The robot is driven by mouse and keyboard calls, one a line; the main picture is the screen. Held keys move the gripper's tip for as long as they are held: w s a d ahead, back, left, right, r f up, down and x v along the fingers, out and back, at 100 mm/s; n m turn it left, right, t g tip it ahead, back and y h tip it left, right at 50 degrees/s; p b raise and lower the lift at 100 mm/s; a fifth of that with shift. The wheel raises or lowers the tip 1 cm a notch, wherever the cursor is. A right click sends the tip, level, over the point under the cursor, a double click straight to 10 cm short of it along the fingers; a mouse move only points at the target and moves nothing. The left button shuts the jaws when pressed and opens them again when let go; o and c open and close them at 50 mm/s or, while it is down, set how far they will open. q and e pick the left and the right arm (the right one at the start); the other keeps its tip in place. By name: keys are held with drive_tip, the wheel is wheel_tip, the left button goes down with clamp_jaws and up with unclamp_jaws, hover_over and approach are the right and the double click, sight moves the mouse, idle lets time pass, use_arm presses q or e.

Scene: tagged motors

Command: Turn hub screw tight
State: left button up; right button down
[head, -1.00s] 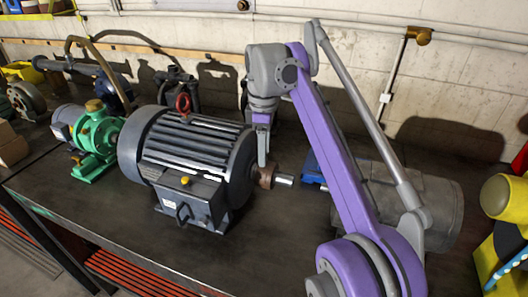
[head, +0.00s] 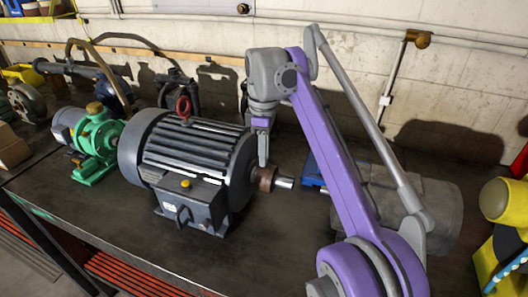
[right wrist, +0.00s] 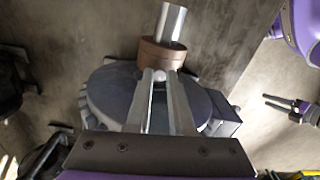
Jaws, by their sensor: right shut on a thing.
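The brown hub (head: 267,178) sits around the bright steel shaft (head: 285,182) of the big dark motor (head: 200,150). In the right wrist view the hub (right wrist: 163,55) is a brown collar with the shaft (right wrist: 172,22) sticking out beyond it. My right gripper (head: 262,163) reaches down to the hub from above. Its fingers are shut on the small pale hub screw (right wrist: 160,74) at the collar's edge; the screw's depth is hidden. My left gripper (right wrist: 281,106) shows small at the right of the right wrist view, fingers apart and empty, away from the motor.
A green pump (head: 97,140) stands left of the motor. A grey cylindrical motor (head: 440,212) lies right, partly behind my right arm, with a blue part (head: 313,170) near it. Yellow equipment (head: 503,200) stands far right. The bench top (head: 285,245) in front is clear.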

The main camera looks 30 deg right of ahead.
drive_tip(key=m+p, duration=0.2)
drive_tip(key=m, duration=0.1)
drive_tip(key=shift+r+m, duration=0.2)
drive_tip(key=shift+m, duration=0.1)
drive_tip(key=m+p, duration=0.3)
drive_tip(key=m, duration=0.2)
drive_tip(key=shift+m, duration=0.3)
drive_tip(key=m+p, duration=0.1)
drive_tip(key=m, duration=0.3)
drive_tip(key=shift+m+p, duration=0.3)
drive_tip(key=m+p, duration=0.1)
drive_tip(key=m, duration=0.8)
drive_tip(key=shift+p, duration=0.4)
drive_tip(key=m, duration=0.5)
drive_tip(key=shift+p, duration=0.3)
drive_tip(key=m, duration=0.5)
drive_tip(key=shift+m, duration=0.4)
use_arm(q)
drive_tip(key=w+r, duration=0.4)
drive_tip(key=r, duration=0.8)
drive_tip(key=shift+r+t+p, duration=0.2)
drive_tip(key=shift+t+p, duration=0.1)
drive_tip(key=shift+t, duration=0.1)
use_arm(e)
drive_tip(key=m, duration=0.4)
drive_tip(key=shift+f+m, duration=0.1)
drive_tip(key=shift+m, duration=0.3)
